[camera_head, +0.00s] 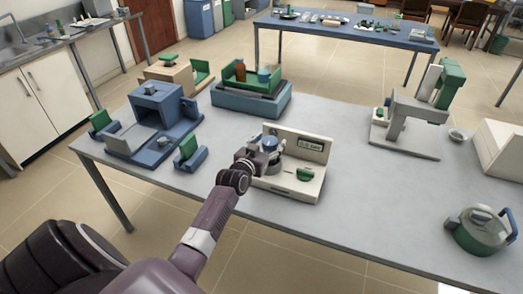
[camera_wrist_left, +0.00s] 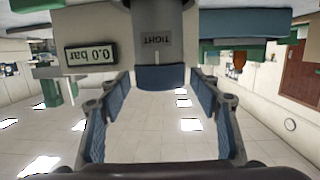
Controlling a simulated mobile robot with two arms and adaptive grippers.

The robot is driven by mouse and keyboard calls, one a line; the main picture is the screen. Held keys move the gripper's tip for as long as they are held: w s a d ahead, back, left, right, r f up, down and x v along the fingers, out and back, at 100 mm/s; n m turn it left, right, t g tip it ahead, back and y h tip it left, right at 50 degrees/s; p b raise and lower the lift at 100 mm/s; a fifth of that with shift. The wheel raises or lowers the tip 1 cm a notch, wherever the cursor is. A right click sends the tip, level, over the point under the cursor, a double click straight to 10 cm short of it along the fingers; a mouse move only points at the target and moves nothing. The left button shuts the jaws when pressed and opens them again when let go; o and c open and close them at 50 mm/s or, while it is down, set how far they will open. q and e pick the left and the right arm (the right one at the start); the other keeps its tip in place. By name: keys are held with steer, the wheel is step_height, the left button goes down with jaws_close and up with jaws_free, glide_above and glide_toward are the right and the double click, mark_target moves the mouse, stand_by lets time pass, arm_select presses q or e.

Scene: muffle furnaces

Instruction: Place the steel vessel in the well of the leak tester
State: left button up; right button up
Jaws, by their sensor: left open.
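The leak tester (camera_head: 292,192) is a cream unit with an upright display panel and a green part at its front. The steel vessel (camera_head: 270,144), with a blue top, stands upright at the tester's left side. It also shows in the left wrist view (camera_wrist_left: 160,78), upside down, as a grey body with a blue band. The well's rim is hidden, so how deep it sits I cannot tell. My left gripper (camera_head: 254,163) is at the vessel's near left. In the wrist view its open fingers (camera_wrist_left: 160,92) lie to either side of the blue band, with gaps. My right gripper is out of view.
A blue furnace (camera_head: 157,104) stands at the left, and a blue box (camera_head: 250,101) with a green tray is behind the tester. A grey stand (camera_head: 405,140) and a kettle-like vessel (camera_head: 480,232) are at the right.

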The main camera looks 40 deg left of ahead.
arm_select(q)
steer(key=v, duration=1.1)
steer(key=shift+s+b, duration=0.2)
steer(key=shift+b, duration=0.25)
